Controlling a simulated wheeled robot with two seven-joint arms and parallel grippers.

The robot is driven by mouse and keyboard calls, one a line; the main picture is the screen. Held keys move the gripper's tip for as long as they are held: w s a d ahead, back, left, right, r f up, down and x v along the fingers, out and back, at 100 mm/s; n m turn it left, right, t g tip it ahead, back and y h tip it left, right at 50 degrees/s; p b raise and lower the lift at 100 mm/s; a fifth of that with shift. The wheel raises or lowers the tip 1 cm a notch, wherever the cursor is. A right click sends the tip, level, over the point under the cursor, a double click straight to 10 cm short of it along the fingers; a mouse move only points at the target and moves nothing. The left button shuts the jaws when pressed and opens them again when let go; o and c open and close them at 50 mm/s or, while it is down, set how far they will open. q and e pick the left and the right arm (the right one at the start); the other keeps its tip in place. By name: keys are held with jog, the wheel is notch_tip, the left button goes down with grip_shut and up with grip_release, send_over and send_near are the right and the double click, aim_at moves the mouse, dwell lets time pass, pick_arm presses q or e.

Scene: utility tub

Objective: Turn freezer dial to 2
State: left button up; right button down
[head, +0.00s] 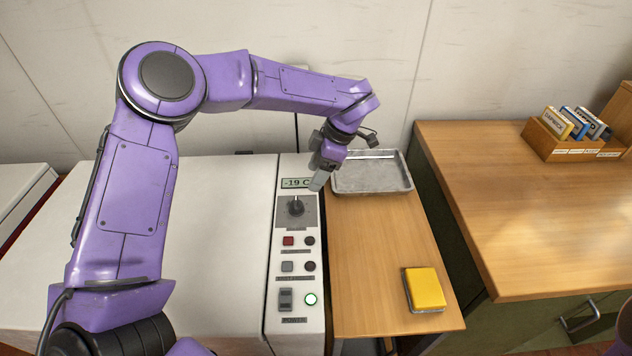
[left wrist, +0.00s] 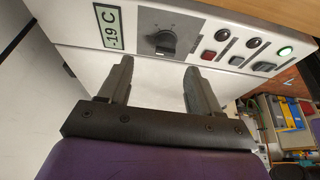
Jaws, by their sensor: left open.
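The freezer dial (head: 295,207) is a black round knob on the white control panel (head: 283,245), just below a display (head: 297,183) reading -19 C. The dial also shows in the left wrist view (left wrist: 163,42), beyond and between my fingertips. My left gripper (head: 318,182) is above the panel, near the display and to the upper right of the dial, apart from it. In the left wrist view its two fingers (left wrist: 158,75) are spread with nothing between them. The dial's scale marks are too small to read. My right gripper is not in view.
Below the dial are a red button (head: 288,241), a grey button (head: 287,267), a switch (head: 285,299) and a lit green button (head: 310,299). A metal tray (head: 371,187) and a yellow sponge-like block (head: 425,288) sit on the wooden surface to the right. A wooden box of packets (head: 570,148) stands farther right.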

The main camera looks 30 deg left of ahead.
aim_at(298, 201)
pick_arm(q)
jog(key=s+a+f, duration=0.1)
jog(key=f, duration=0.1)
jog(key=s+f+p, duration=0.1)
jog(key=s+f, duration=0.1)
jog(key=s+a+f, duration=0.1)
jog(key=f, duration=0.1)
jog(key=shift+s+a, duration=0.3)
jog(key=shift+a, duration=0.05)
jog(key=f, duration=0.2)
jog(key=w, duration=0.1)
jog(key=shift+w+a+f+p, duration=0.1)
jog(key=shift+a+f+p, duration=0.15)
jog(key=shift+f+p, duration=0.15)
jog(key=shift+w+f, duration=0.2)
jog(key=shift+f, duration=0.1)
jog(key=shift+s+a+r, duration=0.15)
jog(key=shift+s, duration=0.15)
jog(key=shift+s+r, duration=0.1)
jog(key=shift+s, duration=0.05)
jog(key=shift+c, duration=1.2)
jog(key=c, duration=0.8)
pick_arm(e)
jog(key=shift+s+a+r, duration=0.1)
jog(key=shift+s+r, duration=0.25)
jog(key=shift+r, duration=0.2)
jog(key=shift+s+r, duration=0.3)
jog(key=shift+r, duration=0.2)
